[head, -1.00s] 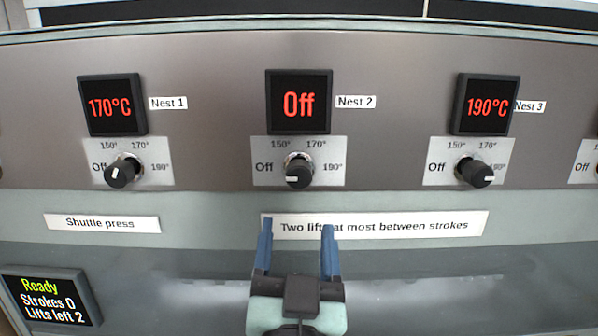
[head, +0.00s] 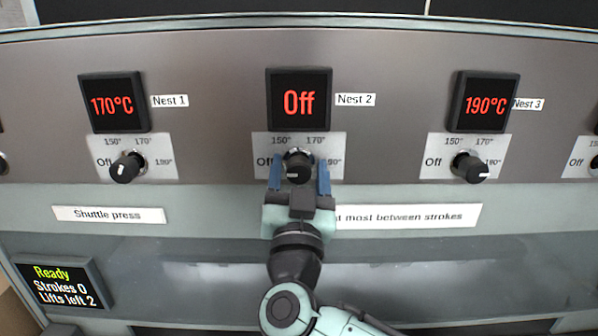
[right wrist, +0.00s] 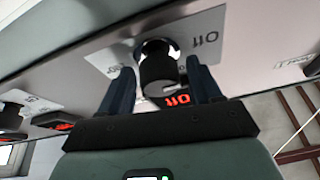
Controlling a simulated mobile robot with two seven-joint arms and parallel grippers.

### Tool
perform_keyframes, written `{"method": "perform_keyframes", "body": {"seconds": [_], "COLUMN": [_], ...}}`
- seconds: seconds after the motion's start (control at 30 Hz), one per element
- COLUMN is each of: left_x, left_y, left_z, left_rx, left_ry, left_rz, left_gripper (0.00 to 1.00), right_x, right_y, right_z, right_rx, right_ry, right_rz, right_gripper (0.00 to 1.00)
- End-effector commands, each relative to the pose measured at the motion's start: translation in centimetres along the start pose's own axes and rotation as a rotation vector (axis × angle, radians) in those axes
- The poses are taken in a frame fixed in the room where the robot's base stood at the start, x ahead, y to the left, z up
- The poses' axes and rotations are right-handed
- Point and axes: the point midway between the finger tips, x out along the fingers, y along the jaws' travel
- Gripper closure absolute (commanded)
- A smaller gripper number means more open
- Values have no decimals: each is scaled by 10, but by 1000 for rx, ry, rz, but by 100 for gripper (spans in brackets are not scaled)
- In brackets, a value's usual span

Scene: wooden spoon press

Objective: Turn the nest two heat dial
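The nest two heat dial (head: 299,166) is a black knob with a white mark on a pale plate marked Off, 150°, 170° and 190°. The display (head: 299,98) above it reads "Off" in red, beside the label "Nest 2" (head: 355,99). My right gripper (head: 299,172) is open, with one blue finger on each side of the dial. In the right wrist view the dial (right wrist: 157,72) sits between the two spread fingers (right wrist: 160,88), with gaps visible beside it. My left gripper is not in view.
The nest one dial (head: 127,167) stands to the left under a 170°C display (head: 114,104). The nest three dial (head: 470,167) stands to the right under a 190°C display (head: 486,103). A status screen (head: 63,287) reads Ready, Strokes 0, Lifts left 2.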

Motion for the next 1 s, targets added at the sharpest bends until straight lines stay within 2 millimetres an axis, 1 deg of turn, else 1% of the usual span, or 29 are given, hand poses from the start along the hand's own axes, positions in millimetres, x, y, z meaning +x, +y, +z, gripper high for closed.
{"method": "perform_keyframes", "body": {"seconds": [0.03, 0.07, 0.1, 0.13, 0.37, 0.57, 0.77, 1.0], "left_x": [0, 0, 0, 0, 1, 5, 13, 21], "left_y": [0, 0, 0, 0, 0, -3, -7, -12], "left_z": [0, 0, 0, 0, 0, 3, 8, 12], "left_rx": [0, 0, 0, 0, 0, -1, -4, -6], "left_ry": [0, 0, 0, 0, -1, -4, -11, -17], "left_rz": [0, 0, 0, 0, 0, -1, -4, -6], "left_gripper": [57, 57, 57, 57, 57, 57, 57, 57], "right_x": [0, 0, 0, 0, 0, -1, -1, -1], "right_y": [0, 0, 0, 0, 0, 0, -1, -1], "right_z": [0, 0, 0, 0, 0, 1, 2, 1], "right_rx": [0, 0, 0, 0, 8, 64, 188, 393], "right_ry": [0, 0, 0, 0, 0, 1, 6, 17], "right_rz": [0, 0, 0, 0, 3, 26, 76, 159], "right_gripper": [54, 64, 77, 86, 86, 86, 86, 86]}}
